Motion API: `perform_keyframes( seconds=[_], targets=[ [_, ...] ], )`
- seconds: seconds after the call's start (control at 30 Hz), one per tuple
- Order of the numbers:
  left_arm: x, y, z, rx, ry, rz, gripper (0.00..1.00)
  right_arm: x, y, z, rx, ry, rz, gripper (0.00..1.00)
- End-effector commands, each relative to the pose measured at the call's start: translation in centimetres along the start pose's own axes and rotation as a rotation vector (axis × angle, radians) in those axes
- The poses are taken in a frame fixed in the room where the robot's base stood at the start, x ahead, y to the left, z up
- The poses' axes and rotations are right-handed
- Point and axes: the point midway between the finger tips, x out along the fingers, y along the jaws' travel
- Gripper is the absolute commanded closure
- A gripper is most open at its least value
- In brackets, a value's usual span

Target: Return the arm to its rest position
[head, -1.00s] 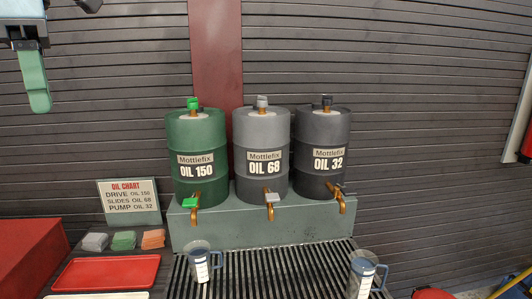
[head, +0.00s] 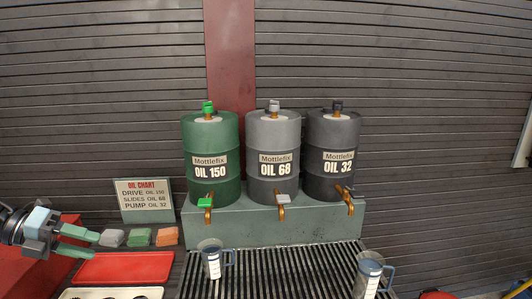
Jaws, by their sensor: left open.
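My left gripper (head: 94,245) is at the lower left in the head view, with its arm coming in from the left edge. Its two green fingers point right and are apart, with nothing between them. It shows in front of the red box (head: 68,276), just left of the grey block (head: 112,238) and above the red tray (head: 125,268). I cannot tell whether it touches anything. My right gripper is not in view.
Green (head: 211,140), grey (head: 273,140) and dark (head: 332,135) oil drums stand on a ledge behind a slatted grate (head: 290,265). Two measuring jugs (head: 211,262) (head: 368,278) stand at the front. An oil chart (head: 145,200) stands left of the drums.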

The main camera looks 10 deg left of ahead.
Motion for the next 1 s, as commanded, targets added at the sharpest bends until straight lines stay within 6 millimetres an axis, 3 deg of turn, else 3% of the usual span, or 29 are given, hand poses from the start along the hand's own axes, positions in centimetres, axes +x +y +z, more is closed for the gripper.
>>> perform_keyframes(
  seconds=[0.03, 0.2, 0.37, 0.5, 0.77, 1.0],
  targets=[
    [0.7, 2.0, -1.2, -0.08, -0.051, -0.042, 0.48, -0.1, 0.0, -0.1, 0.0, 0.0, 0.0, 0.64],
    [3.5, 8.1, -5.1, -0.361, -0.231, -0.147, 0.48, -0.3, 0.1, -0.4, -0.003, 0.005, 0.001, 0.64],
    [6.4, 13.1, -9.9, -0.645, -0.391, -0.22, 0.48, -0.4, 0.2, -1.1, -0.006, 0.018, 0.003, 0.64],
    [9.2, 16.7, -15.0, -0.909, -0.52, -0.266, 0.48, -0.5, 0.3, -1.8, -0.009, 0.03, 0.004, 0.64],
    [15.3, 20.3, -26.0, -1.425, -0.723, -0.307, 0.48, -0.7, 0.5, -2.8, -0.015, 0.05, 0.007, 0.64],
    [21.8, 19.4, -36.4, -1.916, -0.848, -0.296, 0.48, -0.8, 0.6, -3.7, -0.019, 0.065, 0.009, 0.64]
  ],
)
